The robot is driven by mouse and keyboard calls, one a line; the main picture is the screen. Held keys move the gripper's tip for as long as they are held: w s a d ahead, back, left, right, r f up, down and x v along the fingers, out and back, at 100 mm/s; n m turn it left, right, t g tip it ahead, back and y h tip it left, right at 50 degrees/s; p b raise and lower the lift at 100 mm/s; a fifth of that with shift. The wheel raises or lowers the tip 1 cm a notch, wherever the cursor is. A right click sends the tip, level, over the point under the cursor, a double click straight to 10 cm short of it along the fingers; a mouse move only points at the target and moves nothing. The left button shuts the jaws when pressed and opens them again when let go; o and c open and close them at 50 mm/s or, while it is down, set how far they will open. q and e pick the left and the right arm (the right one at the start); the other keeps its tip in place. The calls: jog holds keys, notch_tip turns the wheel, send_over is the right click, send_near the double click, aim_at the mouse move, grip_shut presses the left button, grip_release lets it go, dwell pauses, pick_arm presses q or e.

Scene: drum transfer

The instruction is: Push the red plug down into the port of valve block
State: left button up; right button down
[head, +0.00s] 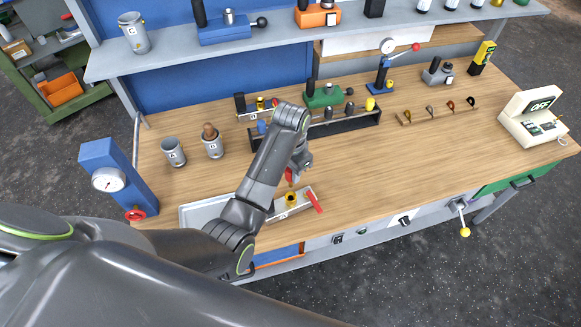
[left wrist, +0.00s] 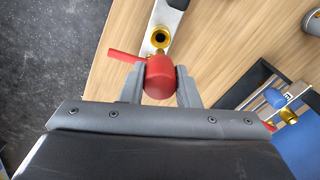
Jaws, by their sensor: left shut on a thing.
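The red plug (left wrist: 160,78) is held between the two fingers of my left gripper (left wrist: 161,84). In the head view the red plug (head: 289,175) shows just below my left gripper (head: 293,172), partly hidden by it. The valve block (head: 280,210) is a pale metal block on the bench, with a gold-ringed port (head: 291,198) and a red lever (head: 315,201). The plug appears above the port and apart from it. In the left wrist view the open port (left wrist: 160,38) lies just beyond the plug, and the red lever (left wrist: 124,56) is to its left. My right gripper is not in view.
A light grey tray (head: 192,214) lies left of the block, partly behind my left arm. Two grey canisters (head: 173,153) and a blue gauge stand (head: 112,178) are at the left. A dark rack (head: 345,123) stands behind. The bench right of the block is clear.

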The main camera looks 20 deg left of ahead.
aim_at(291, 186)
pick_arm(q)
notch_tip(291, 186, down, 3)
jog(key=shift+r+b, duration=0.1)
jog(key=shift+b, duration=0.4)
jog(key=shift+f+b, duration=0.3)
jog(key=shift+f, duration=0.6)
jog(key=shift+p, duration=0.5)
